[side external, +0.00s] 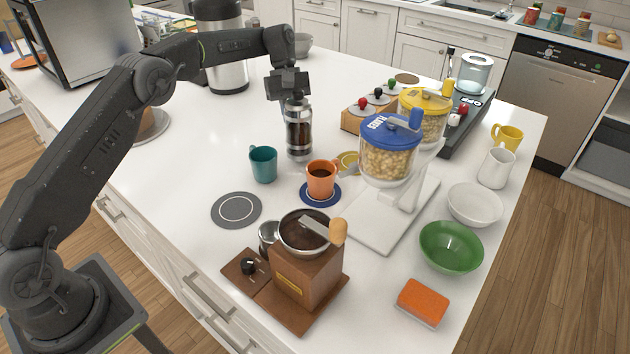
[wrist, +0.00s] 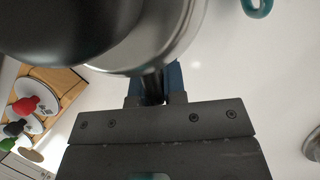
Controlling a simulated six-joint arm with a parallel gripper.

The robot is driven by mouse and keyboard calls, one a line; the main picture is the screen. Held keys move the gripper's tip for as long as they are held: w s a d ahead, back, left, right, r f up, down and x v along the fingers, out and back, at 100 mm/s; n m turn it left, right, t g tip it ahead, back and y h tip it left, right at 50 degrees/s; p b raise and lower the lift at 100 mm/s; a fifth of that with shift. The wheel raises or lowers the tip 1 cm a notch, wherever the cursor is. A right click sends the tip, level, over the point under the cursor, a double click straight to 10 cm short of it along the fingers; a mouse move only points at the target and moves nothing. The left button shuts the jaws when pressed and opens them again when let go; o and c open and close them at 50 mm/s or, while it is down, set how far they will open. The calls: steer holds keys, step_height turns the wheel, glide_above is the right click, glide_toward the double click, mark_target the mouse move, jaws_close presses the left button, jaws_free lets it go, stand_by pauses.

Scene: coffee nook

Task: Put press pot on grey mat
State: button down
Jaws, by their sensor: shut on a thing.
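The press pot (side external: 299,130) is a glass cylinder with dark contents and a metal frame, upright at the middle of the white counter. My gripper (side external: 291,92) is at its top and shut on it. In the wrist view, the press pot's dark lid and metal rim (wrist: 165,45) fill the top left, with my gripper (wrist: 153,98) closed on a dark part beside the rim. I cannot tell whether the pot's base touches the counter. The round grey mat (side external: 237,223) with a pale ring lies bare on the counter, left of and nearer than the pot.
A teal mug (side external: 263,164) stands between the pot and the grey mat. An orange mug (side external: 321,178) sits on a blue mat (side external: 333,199). A wooden grinder (side external: 305,270) stands in front, and a blue-lidded dispenser (side external: 388,155) to the right.

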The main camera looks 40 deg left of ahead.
steer(key=shift+r, duration=0.1)
steer(key=s+a+r+n+t, duration=0.1)
steer(key=s+a+r+n, duration=0.2)
steer(key=s+a+r, duration=0.7)
steer(key=s+n+t, duration=0.1)
steer(key=s+n, duration=0.2)
steer(key=s, duration=1.6)
steer(key=shift+h, duration=0.4)
steer(key=shift+w+d+f, duration=0.9)
steer(key=shift+d+f, duration=0.75)
steer(key=shift+f, duration=0.25)
steer(key=shift+w+d+f, duration=0.9)
steer(key=shift+d+f, duration=0.75)
steer(key=shift+f, duration=0.25)
steer(key=shift+w+d+f, duration=0.9)
steer(key=shift+d+f, duration=0.75)
steer(key=shift+f, duration=0.25)
